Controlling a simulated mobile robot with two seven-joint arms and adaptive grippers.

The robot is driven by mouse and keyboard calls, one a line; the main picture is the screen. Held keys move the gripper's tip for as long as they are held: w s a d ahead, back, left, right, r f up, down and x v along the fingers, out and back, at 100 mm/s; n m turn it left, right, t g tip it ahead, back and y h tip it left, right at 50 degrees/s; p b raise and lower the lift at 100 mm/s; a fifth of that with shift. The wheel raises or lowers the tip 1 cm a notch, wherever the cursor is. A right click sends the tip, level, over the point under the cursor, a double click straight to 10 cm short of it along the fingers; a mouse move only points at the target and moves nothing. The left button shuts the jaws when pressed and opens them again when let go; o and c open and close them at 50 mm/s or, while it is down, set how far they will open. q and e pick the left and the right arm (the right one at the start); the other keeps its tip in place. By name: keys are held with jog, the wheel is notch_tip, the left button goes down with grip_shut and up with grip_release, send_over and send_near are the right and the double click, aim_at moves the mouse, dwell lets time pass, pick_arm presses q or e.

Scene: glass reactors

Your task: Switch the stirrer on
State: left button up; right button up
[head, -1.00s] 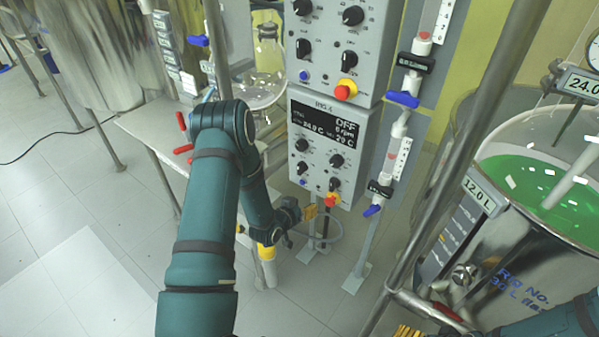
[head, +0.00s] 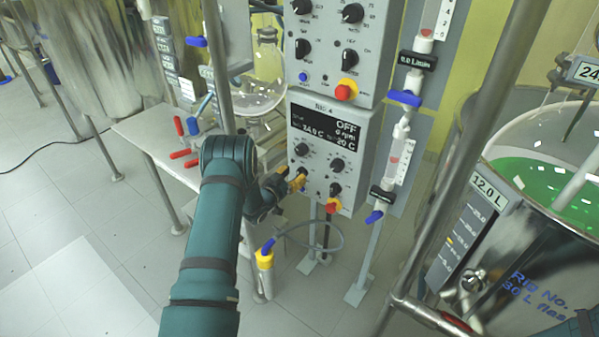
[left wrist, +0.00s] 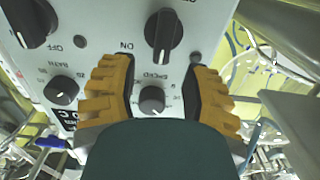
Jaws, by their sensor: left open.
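The grey Rig 4 control box (head: 367,140) has a dark display (head: 323,129) reading OFF and 0 rpm. My left gripper (head: 297,181) is open in front of its lower left switch and partly hides that switch. In the left wrist view the panel appears upside down. There a large black switch knob (left wrist: 164,35) stands just above the gap between my open left fingers (left wrist: 161,80), with OFF and ON printed on its left side. A smaller speed knob (left wrist: 152,100) shows between the fingers. I see no contact with either knob. My right gripper is out of view.
A second large switch (left wrist: 32,22) is beside the first. A similar box (head: 365,75) is above. Metal posts (head: 470,150) and a vessel of green liquid (head: 530,180) stand right.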

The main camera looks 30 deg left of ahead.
aim_at(298, 171)
pick_arm(q)
jog(key=shift+w+d, duration=0.15)
jog(key=shift+w, duration=1.7)
jog(key=shift+c, duration=0.4)
jog(key=shift+s, duration=0.15)
grip_shut()
